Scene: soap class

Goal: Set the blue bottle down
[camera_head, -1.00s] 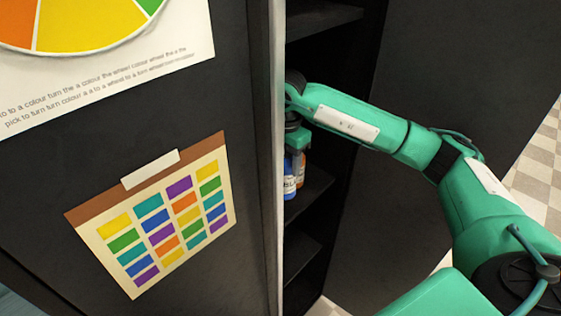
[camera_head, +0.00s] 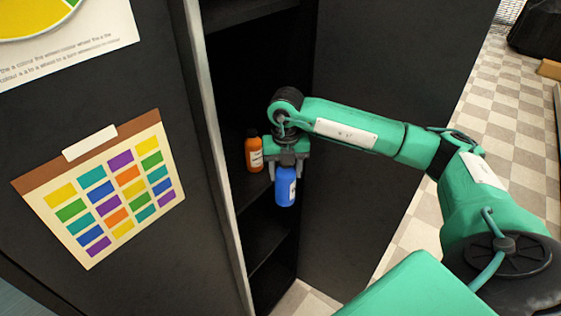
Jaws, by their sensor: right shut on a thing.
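The blue bottle (camera_head: 284,189) with a white label hangs upright below my right gripper (camera_head: 287,163). My right gripper is shut on its top. The bottle is in front of the dark shelves (camera_head: 262,235), and I cannot tell whether its base touches anything. An orange bottle (camera_head: 254,153) with a dark cap and white label stands on a shelf just left of the gripper. My left gripper is not in view.
The cabinet's pale front edge (camera_head: 214,150) runs down left of the bottles. A dark side panel (camera_head: 372,195) stands to the right. A chart of coloured squares (camera_head: 108,190) hangs on the dark panel at left.

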